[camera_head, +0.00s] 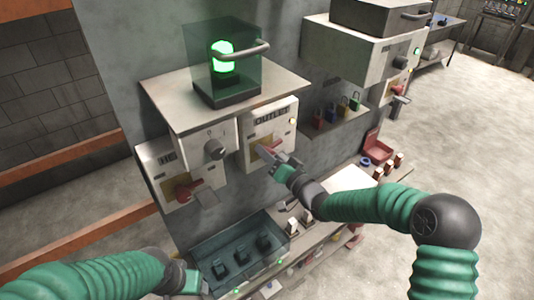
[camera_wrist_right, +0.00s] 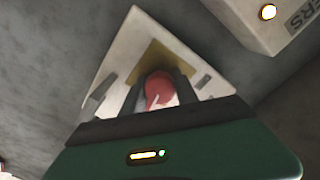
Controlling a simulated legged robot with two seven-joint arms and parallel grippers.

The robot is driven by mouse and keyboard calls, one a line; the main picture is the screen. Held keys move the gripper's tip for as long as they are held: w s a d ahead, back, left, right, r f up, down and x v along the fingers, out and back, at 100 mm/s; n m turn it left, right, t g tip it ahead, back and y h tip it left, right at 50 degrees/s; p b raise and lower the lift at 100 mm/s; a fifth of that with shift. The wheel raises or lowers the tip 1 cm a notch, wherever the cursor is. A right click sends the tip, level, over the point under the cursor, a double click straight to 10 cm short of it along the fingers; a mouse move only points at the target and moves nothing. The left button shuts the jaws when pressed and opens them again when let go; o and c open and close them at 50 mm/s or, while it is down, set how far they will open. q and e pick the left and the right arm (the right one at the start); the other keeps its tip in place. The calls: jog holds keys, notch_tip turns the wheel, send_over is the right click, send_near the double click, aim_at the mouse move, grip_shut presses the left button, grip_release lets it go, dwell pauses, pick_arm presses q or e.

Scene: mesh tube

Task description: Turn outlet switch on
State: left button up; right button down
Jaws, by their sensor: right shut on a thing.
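The outlet box (camera_head: 272,128), white with an OUTLET label and a lit yellow lamp, is on the grey wall panel. Its red switch handle (camera_wrist_right: 158,88) sits on a yellow plate (camera_wrist_right: 150,62) in the right wrist view. My right gripper (camera_head: 276,158) is at the front of this box. In the right wrist view its two fingers (camera_wrist_right: 158,98) are on either side of the red handle, shut on it. In the head view the gripper hides much of the handle. My left gripper (camera_head: 192,282) is low at the left, away from the box; its fingers are unclear.
A second box (camera_head: 178,178) with a red handle (camera_head: 187,190) and a grey knob (camera_head: 214,149) are left of the outlet box. A shelf above carries a green lamp (camera_head: 222,57). A clear bin (camera_head: 240,248) stands below. Padlocks (camera_head: 343,106) hang right.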

jog(key=shift+f+m, duration=0.4)
jog(key=shift+m, duration=0.6)
jog(key=c, duration=1.2)
grip_release()
jog(key=shift+s, duration=0.1)
jog(key=shift+o, duration=1)
jog(key=shift+d+r, duration=0.1)
jog(key=shift+o, duration=0.3)
jog(key=shift+d+r, duration=0.1)
